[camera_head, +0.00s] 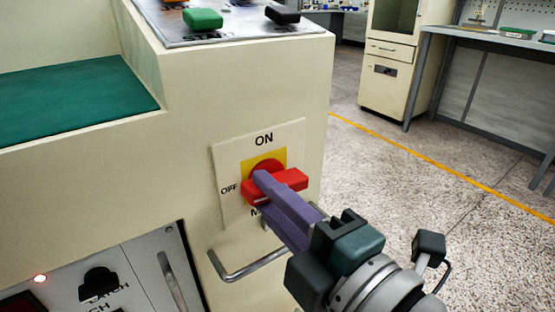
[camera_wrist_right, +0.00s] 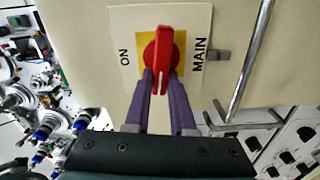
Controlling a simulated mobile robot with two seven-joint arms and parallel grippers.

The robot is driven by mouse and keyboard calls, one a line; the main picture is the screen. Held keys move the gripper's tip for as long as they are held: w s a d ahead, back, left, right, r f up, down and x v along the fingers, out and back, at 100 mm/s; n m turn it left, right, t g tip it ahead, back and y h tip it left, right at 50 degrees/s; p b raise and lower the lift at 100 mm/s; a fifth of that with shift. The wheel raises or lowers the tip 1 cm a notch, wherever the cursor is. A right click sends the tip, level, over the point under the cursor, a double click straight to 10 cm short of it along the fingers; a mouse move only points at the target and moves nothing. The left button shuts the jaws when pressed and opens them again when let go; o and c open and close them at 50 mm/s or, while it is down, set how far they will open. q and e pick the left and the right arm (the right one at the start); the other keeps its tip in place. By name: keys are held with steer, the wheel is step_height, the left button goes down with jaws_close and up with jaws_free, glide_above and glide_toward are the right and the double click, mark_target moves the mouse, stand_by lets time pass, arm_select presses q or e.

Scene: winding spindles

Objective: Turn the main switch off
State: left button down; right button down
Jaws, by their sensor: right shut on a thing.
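The main switch has a red handle (camera_head: 291,180) on a yellow square, set in a white plate (camera_head: 228,158) marked ON at the top and OFF at the left. The handle lies roughly level, one end toward OFF. It also shows in the right wrist view (camera_wrist_right: 163,42), where the picture is turned and ON is at the left. My right gripper (camera_head: 262,180) is shut on the handle, with a purple finger on each side of it. The fingers hide part of the lower lettering in the head view. My left gripper is not in view.
A metal bar handle (camera_head: 240,272) sticks out below the plate. A green button (camera_head: 203,18) is on the top panel. Open floor lies at the right.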

steer(key=shift+f+n, duration=0.1)
steer(key=shift+n, duration=0.5)
steer(key=c, duration=0.8)
jaws_free()
steer(key=shift+o, duration=0.2)
steer(key=v, duration=1)
steer(key=shift+p, duration=0.35)
